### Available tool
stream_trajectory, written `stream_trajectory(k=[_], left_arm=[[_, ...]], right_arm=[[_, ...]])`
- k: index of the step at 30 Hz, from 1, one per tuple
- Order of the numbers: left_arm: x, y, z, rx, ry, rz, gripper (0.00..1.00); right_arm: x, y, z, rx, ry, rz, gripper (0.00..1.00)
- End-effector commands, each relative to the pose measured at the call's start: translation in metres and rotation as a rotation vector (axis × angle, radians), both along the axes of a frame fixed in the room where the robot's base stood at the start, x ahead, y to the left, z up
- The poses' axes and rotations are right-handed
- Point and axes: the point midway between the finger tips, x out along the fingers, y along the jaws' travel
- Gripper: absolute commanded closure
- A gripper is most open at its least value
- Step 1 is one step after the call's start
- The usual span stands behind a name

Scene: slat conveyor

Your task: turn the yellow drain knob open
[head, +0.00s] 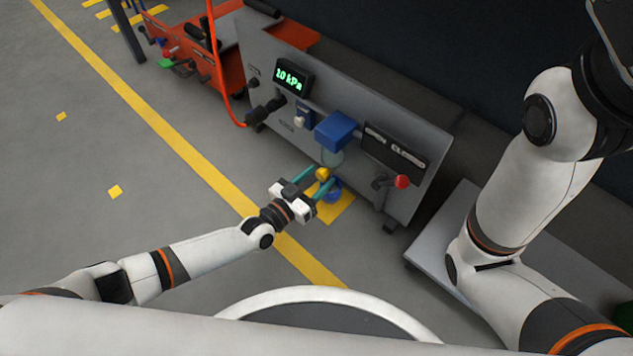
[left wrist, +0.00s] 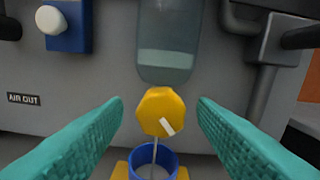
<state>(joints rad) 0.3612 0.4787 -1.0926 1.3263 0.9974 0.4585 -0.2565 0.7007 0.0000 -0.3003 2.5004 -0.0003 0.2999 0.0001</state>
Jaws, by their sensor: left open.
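The yellow drain knob (head: 323,173) sits below a clear bowl (head: 332,154) under a blue housing (head: 336,131) on the grey panel. In the left wrist view the knob (left wrist: 161,111) is a faceted yellow disc with a slanted white mark pointing to the lower right. My left gripper (head: 322,179) is open, its teal fingers (left wrist: 160,115) on either side of the knob with gaps showing at both sides. Whether the fingertips reach as far as the knob is hard to tell. My right arm shows at the right, but its gripper is out of view.
A blue cup (left wrist: 153,164) stands under the knob, with a thin tube above it. A red-tipped lever (head: 402,181) and an open/closed plate (head: 394,149) are right of it. A display (head: 291,78) reads 10 kPa. A white knob (left wrist: 50,19) is at upper left.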

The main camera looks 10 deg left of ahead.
Motion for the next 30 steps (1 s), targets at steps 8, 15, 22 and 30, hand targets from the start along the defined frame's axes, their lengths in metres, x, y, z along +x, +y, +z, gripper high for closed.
stream_trajectory(k=[8, 15, 22, 30], left_arm=[[0.0010, -0.0009, 0.0004, 0.000, 0.000, 0.000, 0.48], [0.0008, -0.0008, 0.0004, 0.000, 0.000, 0.000, 0.87], [0.0007, -0.0009, 0.0000, -0.043, 0.031, 0.000, 0.93], [0.0007, -0.0011, -0.0004, -0.283, 0.205, 0.000, 0.93]], right_arm=[[-0.0002, 0.0001, -0.0003, -0.001, 0.000, 0.000, 0.48], [-0.0002, 0.0001, -0.0003, 0.000, 0.000, 0.000, 0.48], [-0.0002, 0.0000, -0.0008, 0.000, 0.000, 0.000, 0.48], [0.0000, -0.0001, -0.0040, 0.000, 0.000, 0.000, 0.48]])
